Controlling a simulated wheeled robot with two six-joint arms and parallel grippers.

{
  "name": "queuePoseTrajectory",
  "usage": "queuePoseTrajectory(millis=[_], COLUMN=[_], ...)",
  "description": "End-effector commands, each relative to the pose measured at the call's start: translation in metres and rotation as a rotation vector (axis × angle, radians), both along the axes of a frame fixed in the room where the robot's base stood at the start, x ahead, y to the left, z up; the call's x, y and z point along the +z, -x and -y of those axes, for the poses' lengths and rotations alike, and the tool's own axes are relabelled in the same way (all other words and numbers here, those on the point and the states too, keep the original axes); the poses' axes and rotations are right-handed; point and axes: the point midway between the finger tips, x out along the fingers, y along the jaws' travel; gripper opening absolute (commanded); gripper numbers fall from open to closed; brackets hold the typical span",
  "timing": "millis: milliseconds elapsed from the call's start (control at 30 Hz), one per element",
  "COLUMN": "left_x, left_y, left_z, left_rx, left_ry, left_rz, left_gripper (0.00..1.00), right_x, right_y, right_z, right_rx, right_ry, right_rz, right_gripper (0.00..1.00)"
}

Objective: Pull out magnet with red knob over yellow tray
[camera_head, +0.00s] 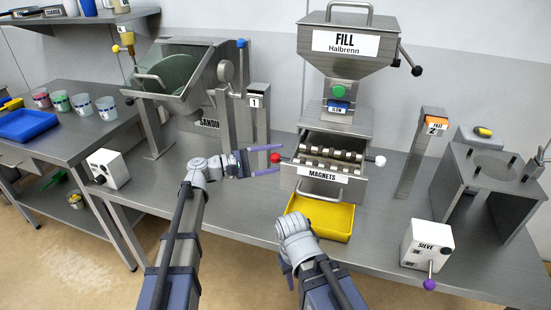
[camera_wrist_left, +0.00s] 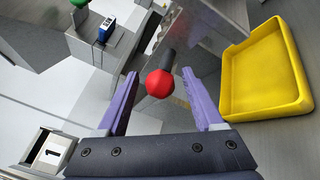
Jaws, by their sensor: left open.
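The red knob (camera_head: 275,157) sticks out at the left side of the magnet drawer (camera_head: 321,176), which is pulled forward and shows several magnet bars (camera_head: 330,155). A white knob (camera_head: 379,161) is at the right. My left gripper (camera_head: 278,159) is open, its purple fingers on either side of the red knob. In the left wrist view the red knob (camera_wrist_left: 160,84) sits between the open fingers, with gaps on both sides. The yellow tray (camera_head: 335,222) stands below the drawer and also shows in the left wrist view (camera_wrist_left: 233,85). My right arm's wrist is beside the tray; its fingers are hidden.
The fill hopper (camera_head: 345,45) rises above the drawer. A post marked 1 (camera_head: 259,105) is behind my left gripper. A sieve control box (camera_head: 427,245) and a post marked 2 (camera_head: 424,150) stand at the right. The bench left of the tray is mostly clear.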

Motion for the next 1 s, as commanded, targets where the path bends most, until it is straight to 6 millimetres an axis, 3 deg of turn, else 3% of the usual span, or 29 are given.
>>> queuePoseTrajectory(millis=[300, 900, 1000], left_x=[0.0, -0.0001, -0.0001], left_y=[-0.0004, -0.0001, -0.0001], left_z=[0.0019, 0.0017, 0.0017], left_rx=[0.0, -0.001, -0.001], left_ry=[0.0, -0.001, -0.001], left_rz=[0.0, 0.0, 0.0], left_gripper=[0.66, 0.0, 0.0], right_x=[0.0, 0.0, 0.0], right_y=[0.0, 0.0, 0.0], right_z=[0.0, 0.0, 0.0], right_rx=[0.0, 0.0, 0.0], right_ry=[0.0, 0.0, 0.0], right_rz=[0.0, 0.0, 0.0], right_gripper=[0.36, 0.36, 0.36])
